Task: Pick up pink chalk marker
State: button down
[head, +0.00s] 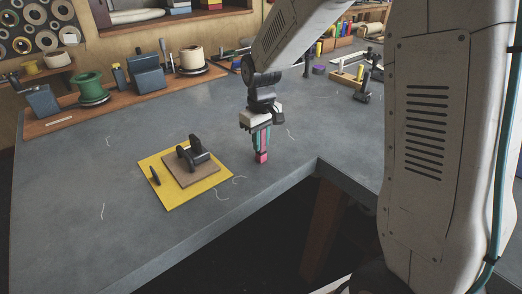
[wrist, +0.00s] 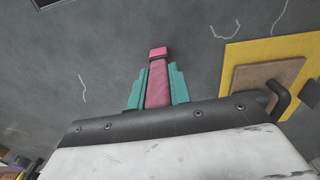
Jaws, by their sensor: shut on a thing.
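The pink chalk marker (head: 261,156) is upright between the fingers of my gripper (head: 261,145) in the head view. Its lower end is at or just above the grey table; I cannot tell whether it touches. In the wrist view the pink marker (wrist: 158,83) lies between the two teal fingers of my gripper (wrist: 158,88), which are shut on it. Its pink end sticks out past the fingertips. The part of the marker deeper in the gripper is hidden.
A yellow mat (head: 215,187) with a brown board and a dark tool lies left of the gripper; it also shows in the wrist view (wrist: 236,74). Spools and dark blocks line the back. The table's inner corner edge (head: 318,160) is close on the right. Left table surface is mostly clear.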

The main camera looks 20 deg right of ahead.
jog(key=shift+r, duration=0.75)
notch_tip(320, 180, up, 2)
jog(key=shift+r, duration=0.15)
jog(key=s+r, duration=0.1)
jog(key=s, duration=1.5)
jog(key=shift+d, duration=0.3)
jog(key=shift+r, duration=0.1)
